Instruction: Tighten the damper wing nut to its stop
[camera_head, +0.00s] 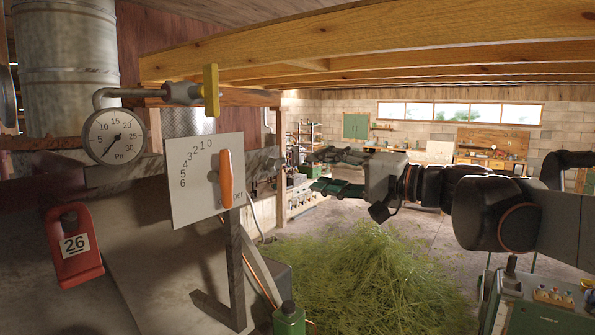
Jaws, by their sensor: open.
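A white plate (200,182) with a 0 to 6 scale carries a partly covered word ending in "per". An upright orange grip (226,180) stands in front of its right side, its top end below the 0. I cannot tell whether this orange piece is the wing nut or a lever; no separate wing nut can be made out. My gripper (318,172) is right of the plate, apart from it, with its fingers pointing left. It is open, and no object shows between the fingers.
A red container marked 26 (75,245) is lower left. A green bottle (289,320) stands below. Wooden beams (370,30) run overhead; a herb heap (360,275) lies below my gripper.

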